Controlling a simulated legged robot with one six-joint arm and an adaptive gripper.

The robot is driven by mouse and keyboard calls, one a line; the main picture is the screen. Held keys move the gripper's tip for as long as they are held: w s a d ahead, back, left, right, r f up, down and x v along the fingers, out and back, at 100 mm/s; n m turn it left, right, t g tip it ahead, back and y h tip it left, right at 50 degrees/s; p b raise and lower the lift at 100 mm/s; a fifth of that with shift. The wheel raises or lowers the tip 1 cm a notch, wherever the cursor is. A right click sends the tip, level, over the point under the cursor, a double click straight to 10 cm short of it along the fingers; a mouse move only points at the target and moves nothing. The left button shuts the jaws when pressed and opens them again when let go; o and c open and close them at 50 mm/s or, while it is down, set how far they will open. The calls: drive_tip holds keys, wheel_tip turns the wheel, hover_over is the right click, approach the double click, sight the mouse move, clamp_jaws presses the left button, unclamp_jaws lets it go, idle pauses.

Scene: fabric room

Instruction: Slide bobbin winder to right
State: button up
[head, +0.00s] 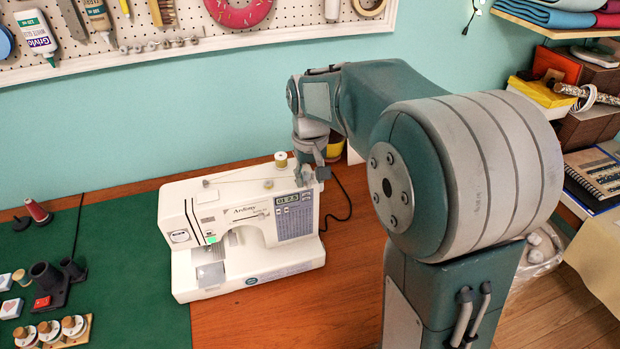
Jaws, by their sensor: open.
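The white sewing machine (245,230) stands on the wooden table. A spool of yellowish thread (281,160) stands upright on its top, towards the right. My gripper (311,174) is open and points down at the top right end of the machine, just right of the spool. The bobbin winder cannot be made out clearly there; my gripper covers part of that corner. I cannot tell whether the fingers touch the winder or the machine.
A green mat (120,250) with spools and small parts lies to the left. A black cable (345,198) curves behind the machine's right side. A pegboard (130,60) with tools hangs on the wall. Bare wooden table (345,270) shows right of the machine.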

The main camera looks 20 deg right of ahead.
sight(310, 181)
wheel_tip(310, 181, up, 11)
idle(0.3)
drive_tip(key=shift+r, duration=0.1)
drive_tip(key=s+f+t, duration=0.2)
drive_tip(key=s, duration=0.9)
drive_tip(key=s+a+f+t, duration=0.1)
drive_tip(key=s+f+t, duration=0.2)
drive_tip(key=s, duration=0.7)
drive_tip(key=shift+s+a+t, duration=0.2)
drive_tip(key=shift+s+t, duration=0.1)
drive_tip(key=shift+s, duration=0.05)
drive_tip(key=shift+f, duration=0.1)
idle(3.0)
